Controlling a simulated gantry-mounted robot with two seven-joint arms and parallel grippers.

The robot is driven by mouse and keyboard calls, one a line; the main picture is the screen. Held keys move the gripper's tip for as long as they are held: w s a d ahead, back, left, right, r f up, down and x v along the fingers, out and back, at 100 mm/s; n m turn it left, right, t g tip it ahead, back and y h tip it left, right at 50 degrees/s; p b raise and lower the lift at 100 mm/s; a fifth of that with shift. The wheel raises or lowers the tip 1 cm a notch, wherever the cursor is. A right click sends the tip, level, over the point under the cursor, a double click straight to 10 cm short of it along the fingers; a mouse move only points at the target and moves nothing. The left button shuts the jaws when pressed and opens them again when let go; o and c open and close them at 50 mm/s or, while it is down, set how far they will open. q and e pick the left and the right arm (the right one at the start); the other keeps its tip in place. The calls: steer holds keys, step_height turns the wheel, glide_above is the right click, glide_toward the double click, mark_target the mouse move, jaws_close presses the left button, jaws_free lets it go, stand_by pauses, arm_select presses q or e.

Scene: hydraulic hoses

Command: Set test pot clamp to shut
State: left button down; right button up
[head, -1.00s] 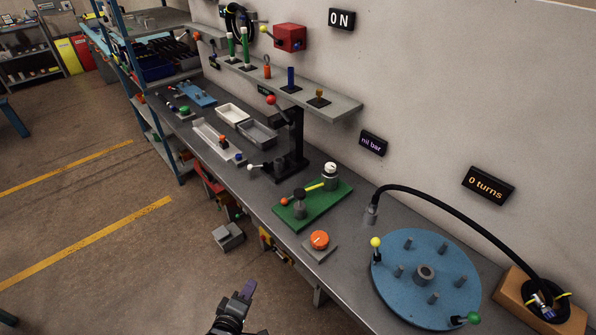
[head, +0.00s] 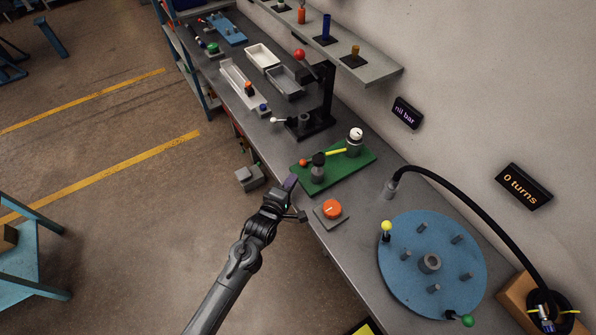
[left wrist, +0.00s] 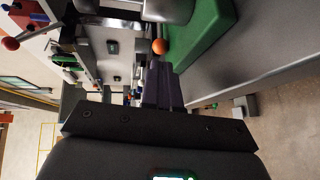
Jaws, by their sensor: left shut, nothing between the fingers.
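The green plate (head: 357,172) lies on the bench and carries a dark-topped grey pot (head: 318,172), a yellow bar (head: 335,153) and a white-capped post (head: 355,141). A lever with an orange ball (head: 303,163) sticks out from the pot toward the bench's front edge; I take it as the clamp handle. My left gripper (head: 290,182) is shut and empty just in front of the plate, apart from the ball in the head view. In the left wrist view its purple fingers (left wrist: 163,85) point toward the orange ball (left wrist: 159,46), beside the green plate (left wrist: 212,32).
An orange knob on a grey base (head: 332,209) sits right of my gripper. A blue turntable (head: 405,265) with pegs and a black hose (head: 470,200) fill the right end. A black stand with a red ball lever (head: 299,55) rises behind. A "nil bar" display (head: 406,112) hangs on the wall.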

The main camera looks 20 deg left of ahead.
mark_target(301, 165)
arm_select(q)
steer(key=shift+w+d+f+b, duration=0.15)
steer(key=shift+w+f, duration=0.1)
steer(key=shift+w, duration=1.05)
steer(key=shift+w+a+f+b, duration=0.15)
steer(key=shift+w+f, duration=0.1)
steer(key=shift+w, duration=1.05)
steer(key=shift+d, duration=0.1)
